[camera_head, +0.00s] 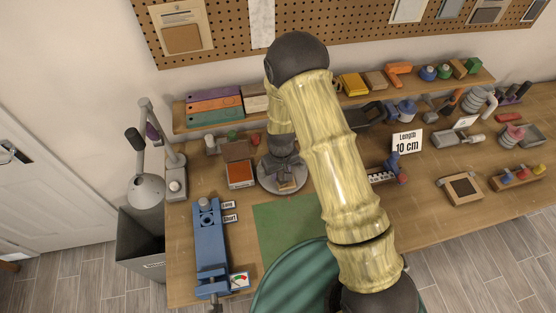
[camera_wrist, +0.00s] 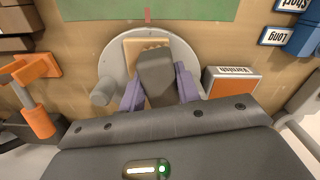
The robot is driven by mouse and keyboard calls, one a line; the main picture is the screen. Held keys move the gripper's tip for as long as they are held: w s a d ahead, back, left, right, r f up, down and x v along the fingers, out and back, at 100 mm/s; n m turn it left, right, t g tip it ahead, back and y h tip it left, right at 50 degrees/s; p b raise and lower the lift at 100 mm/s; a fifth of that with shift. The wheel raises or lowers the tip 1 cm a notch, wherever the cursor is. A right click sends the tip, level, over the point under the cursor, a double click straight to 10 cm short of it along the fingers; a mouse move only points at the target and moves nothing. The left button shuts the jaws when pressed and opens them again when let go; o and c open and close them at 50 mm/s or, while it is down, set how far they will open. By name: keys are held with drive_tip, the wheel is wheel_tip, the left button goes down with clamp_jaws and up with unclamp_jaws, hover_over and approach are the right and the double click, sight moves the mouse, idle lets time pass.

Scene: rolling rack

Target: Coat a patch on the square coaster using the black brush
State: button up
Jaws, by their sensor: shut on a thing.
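The square coaster (camera_wrist: 132,54) is light wood and lies on a round grey turntable (camera_wrist: 112,66) in the wrist view. My gripper (camera_wrist: 158,91) has purple fingers shut on the black brush (camera_wrist: 155,68), a dark block lying over the coaster. A scalloped tan edge shows just beyond the brush; whether the bristles touch the coaster is hard to tell. In the head view, my gripper (camera_head: 283,158) is above the turntable (camera_head: 268,184), and the coaster (camera_head: 288,186) shows partly below it. An orange box labelled Varnish (camera_wrist: 231,82) stands beside the turntable.
The Varnish box (camera_head: 240,174) is left of the turntable in the head view. A green mat (camera_head: 280,225) lies in front, with a blue clamp-like tool (camera_head: 211,245) at left. In the wrist view, an orange-handled tool (camera_wrist: 36,100) stands left. A shelf with small items runs behind.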

wheel_tip(320, 180, up, 3)
drive_tip(key=shift+s+a+r+p, duration=0.1)
drive_tip(key=shift+p, duration=0.8)
drive_tip(key=shift+w+r+p, duration=0.2)
drive_tip(key=shift+r+p, duration=0.95)
drive_tip(key=shift+r, duration=0.65)
drive_tip(key=shift+s+a+r+p, duration=0.1)
drive_tip(key=shift+s+r+p, duration=0.15)
drive_tip(key=shift+r, duration=0.4)
drive_tip(key=shift+w, duration=0.2)
drive_tip(key=shift+s, duration=0.15)
